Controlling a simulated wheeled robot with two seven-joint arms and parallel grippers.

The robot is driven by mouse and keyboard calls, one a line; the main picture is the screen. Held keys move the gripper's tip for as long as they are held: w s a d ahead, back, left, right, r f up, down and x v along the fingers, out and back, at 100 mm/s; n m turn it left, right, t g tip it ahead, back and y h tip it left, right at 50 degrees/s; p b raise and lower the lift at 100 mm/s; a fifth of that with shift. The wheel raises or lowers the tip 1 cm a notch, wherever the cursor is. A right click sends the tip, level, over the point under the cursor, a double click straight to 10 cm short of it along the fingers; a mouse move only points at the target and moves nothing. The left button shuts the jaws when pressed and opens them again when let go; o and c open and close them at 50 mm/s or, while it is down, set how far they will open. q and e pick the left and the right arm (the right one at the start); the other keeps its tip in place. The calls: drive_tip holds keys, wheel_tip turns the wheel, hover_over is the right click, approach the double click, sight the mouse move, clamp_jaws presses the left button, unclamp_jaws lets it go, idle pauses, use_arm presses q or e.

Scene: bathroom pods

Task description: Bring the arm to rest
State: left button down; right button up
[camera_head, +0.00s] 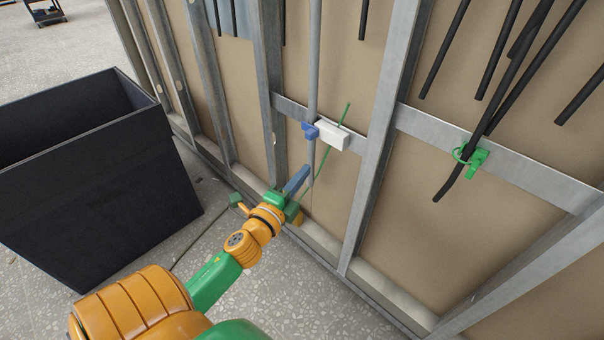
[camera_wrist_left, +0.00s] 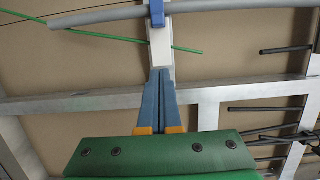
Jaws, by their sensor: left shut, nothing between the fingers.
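My left arm, orange and green, reaches from the bottom of the head view toward the metal frame wall. My left gripper (camera_head: 305,170) has blue fingers pressed together, with nothing between them. In the left wrist view the fingertips (camera_wrist_left: 160,72) meet just below a white block (camera_wrist_left: 161,48) in the picture. I cannot tell whether they touch it. The white block (camera_head: 331,136) has a blue clip (camera_head: 310,130) at the grey pipe (camera_head: 314,70). A thin green strip (camera_head: 320,163) runs past the block. My right gripper is in neither view.
Metal studs (camera_head: 379,130) and a crossbar (camera_head: 500,160) stand before tan panels. Black cables (camera_head: 500,75) hang at right, some by a green clip (camera_head: 472,157). A large black bin (camera_head: 95,180) stands left of my arm. Speckled floor (camera_head: 290,280) lies clear below.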

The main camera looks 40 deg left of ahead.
use_arm(q)
drive_tip(key=s+d+f+n+g+p, duration=0.1)
drive_tip(key=s+f+n+g+p, duration=0.15)
drive_tip(key=f, duration=0.45)
drive_tip(key=s+d+f+n+g+h+p, duration=0.1)
drive_tip(key=s+f+n+g+p, duration=0.1)
drive_tip(key=s+f+g, duration=0.3)
drive_tip(key=s+d+f+n+g+p, duration=0.1)
drive_tip(key=s+f+n+p, duration=0.15)
drive_tip(key=f, duration=0.55)
drive_tip(key=s+d+f+n+g+h+p, duration=0.1)
drive_tip(key=s+d+f+n+g+p, duration=0.1)
drive_tip(key=s, duration=1)
drive_tip(key=s+d+f+n+g+h+p, duration=0.1)
drive_tip(key=s+d+f+n+g+p, duration=0.2)
drive_tip(key=s, duration=0.9)
drive_tip(key=d+f+n+g, duration=0.1)
drive_tip(key=d+f+g, duration=0.2)
drive_tip(key=d+f, duration=0.1)
drive_tip(key=shift+s+d+f+n, duration=0.2)
drive_tip(key=shift+f+n, duration=0.1)
drive_tip(key=shift+f, duration=0.4)
